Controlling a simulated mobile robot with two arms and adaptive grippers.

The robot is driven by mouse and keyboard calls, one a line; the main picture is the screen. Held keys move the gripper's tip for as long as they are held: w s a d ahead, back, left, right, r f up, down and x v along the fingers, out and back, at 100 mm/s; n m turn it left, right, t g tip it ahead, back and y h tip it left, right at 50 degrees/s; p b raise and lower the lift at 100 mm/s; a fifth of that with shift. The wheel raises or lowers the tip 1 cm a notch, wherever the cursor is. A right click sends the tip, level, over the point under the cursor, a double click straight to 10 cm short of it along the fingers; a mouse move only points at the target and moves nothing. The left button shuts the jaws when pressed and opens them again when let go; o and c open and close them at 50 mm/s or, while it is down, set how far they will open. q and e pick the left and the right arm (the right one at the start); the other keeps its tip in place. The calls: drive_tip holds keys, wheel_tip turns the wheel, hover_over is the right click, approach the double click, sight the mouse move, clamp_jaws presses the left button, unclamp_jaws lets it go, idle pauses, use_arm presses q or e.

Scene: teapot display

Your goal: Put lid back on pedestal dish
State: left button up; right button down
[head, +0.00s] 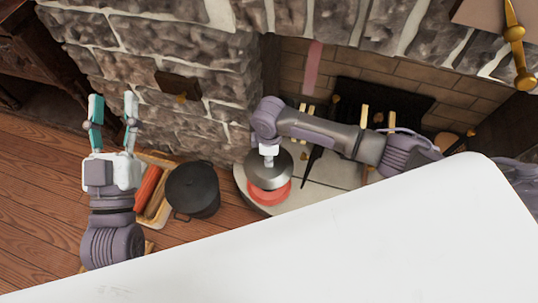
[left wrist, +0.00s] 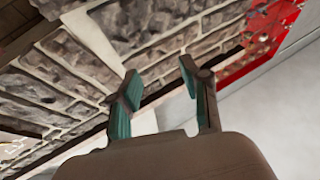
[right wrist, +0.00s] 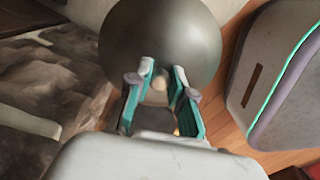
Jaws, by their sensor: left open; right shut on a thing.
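The lid, a grey metallic dome (head: 270,172), hangs below my right gripper (head: 268,158) in the head view. In the right wrist view the lid (right wrist: 160,30) fills the top middle, and the right gripper (right wrist: 160,82) is shut on its small pale knob. A red-orange round dish (head: 272,196) shows just under the lid in the head view; the lid covers much of it. Whether the lid touches the dish cannot be told. My left gripper (head: 113,112) is open and empty, away to the left; it also shows open in the left wrist view (left wrist: 160,80).
A dark lidded pot (head: 193,187) stands left of the dish, beside a wooden tray (head: 153,212) holding an orange-red item. A stone fireplace wall (head: 170,60) is behind. A pale round hearth surface (head: 330,180) lies under the dish. My white body blocks the lower right.

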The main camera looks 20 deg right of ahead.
use_arm(q)
drive_tip(key=shift+w+f, duration=0.1)
drive_tip(key=shift+f, duration=0.25)
drive_tip(key=shift+f+g+y, duration=0.25)
drive_tip(key=shift+g+y, duration=0.05)
drive_tip(key=shift+w+a+f+g+p, duration=0.1)
drive_tip(key=shift+w+f+g+p, duration=0.2)
drive_tip(key=shift+f+g, duration=0.15)
idle(0.7)
drive_tip(key=shift+f+g, duration=0.25)
drive_tip(key=shift+f, duration=0.35)
drive_tip(key=shift+w+a+f+g+y+p, duration=0.1)
drive_tip(key=shift+f+g+y+p, duration=0.25)
drive_tip(key=shift+f+g, duration=0.4)
drive_tip(key=shift+a+f, duration=0.1)
drive_tip(key=shift+f, duration=0.4)
drive_tip(key=shift+f+g+y, duration=0.25)
drive_tip(key=shift+f, duration=0.05)
idle(0.5)
drive_tip(key=shift+f, duration=0.15)
